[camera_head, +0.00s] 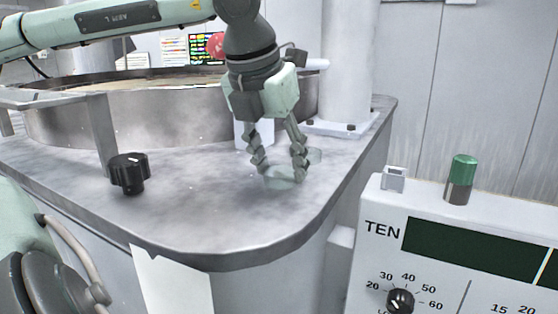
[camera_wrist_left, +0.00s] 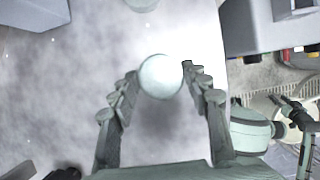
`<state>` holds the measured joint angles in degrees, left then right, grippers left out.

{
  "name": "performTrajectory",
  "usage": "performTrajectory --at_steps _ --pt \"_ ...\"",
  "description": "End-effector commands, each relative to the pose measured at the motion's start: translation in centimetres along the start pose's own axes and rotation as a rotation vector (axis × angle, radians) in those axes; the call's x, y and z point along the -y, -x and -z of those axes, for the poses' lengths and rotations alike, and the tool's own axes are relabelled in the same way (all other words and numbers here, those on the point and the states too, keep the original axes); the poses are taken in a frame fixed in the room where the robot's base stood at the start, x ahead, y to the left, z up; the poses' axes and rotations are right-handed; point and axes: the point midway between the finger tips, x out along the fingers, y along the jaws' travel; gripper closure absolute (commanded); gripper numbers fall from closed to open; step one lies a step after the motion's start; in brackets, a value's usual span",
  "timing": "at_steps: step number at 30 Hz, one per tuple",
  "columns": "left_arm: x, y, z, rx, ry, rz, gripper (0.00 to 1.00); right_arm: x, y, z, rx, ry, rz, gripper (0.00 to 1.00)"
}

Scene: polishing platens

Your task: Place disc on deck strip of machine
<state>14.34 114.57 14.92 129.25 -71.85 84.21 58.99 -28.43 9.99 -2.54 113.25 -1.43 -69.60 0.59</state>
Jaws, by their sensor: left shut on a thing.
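The disc (camera_wrist_left: 160,76) is pale, round and translucent. My left gripper (camera_head: 279,175) is shut on it, with a fingertip at either side. In the head view the disc (camera_head: 283,180) looks flat and very low over the grey deck strip (camera_head: 210,220), near its rounded front corner. I cannot tell whether it touches the deck. In the left wrist view the left gripper's fingers (camera_wrist_left: 173,80) reach up to the disc's sides. A dark jointed part at the right edge of that view may be my right gripper, too small to tell.
A second pale round thing (camera_wrist_left: 141,4) lies on the deck beyond the disc. A black knob (camera_head: 129,172) stands to the left, with the round metal basin (camera_head: 180,115) behind. A white column (camera_head: 348,60) stands at the back. The TEN console (camera_head: 440,215) is at the right.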

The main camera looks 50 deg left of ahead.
Motion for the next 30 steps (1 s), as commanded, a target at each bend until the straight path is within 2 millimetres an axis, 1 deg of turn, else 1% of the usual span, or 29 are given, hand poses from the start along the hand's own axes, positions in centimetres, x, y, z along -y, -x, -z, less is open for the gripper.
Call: performTrajectory --at_steps 4,5,9,20,23,26,30 --pt "0.0 -0.1 0.0 0.001 0.0 0.0 0.85 0.0 -0.1 -0.1 0.004 0.0 -0.001 0.6" --pt "0.0 -0.1 0.0 0.0 0.0 0.0 0.49 0.0 0.2 0.0 0.004 0.0 -0.001 0.6" --pt "0.0 -0.1 0.0 0.0 0.0 0.0 0.32 0.0 0.5 0.2 -0.002 0.0 -0.002 0.6" --pt "0.0 0.2 -0.1 0.0 0.0 0.0 0.32 -0.1 0.7 0.4 -0.009 -0.001 -0.001 0.6" --pt "-0.1 1.4 -0.2 0.004 0.002 -0.002 0.32 0.0 0.0 -0.1 -0.001 -0.001 0.0 0.6" --pt "0.0 3.4 -0.2 0.006 0.002 -0.001 0.32 0.0 -0.2 -0.4 0.006 -0.001 0.0 0.6" --pt "0.0 6.6 -0.1 0.006 0.002 -0.002 0.32 0.0 -0.3 -0.4 0.007 -0.001 0.002 0.6"
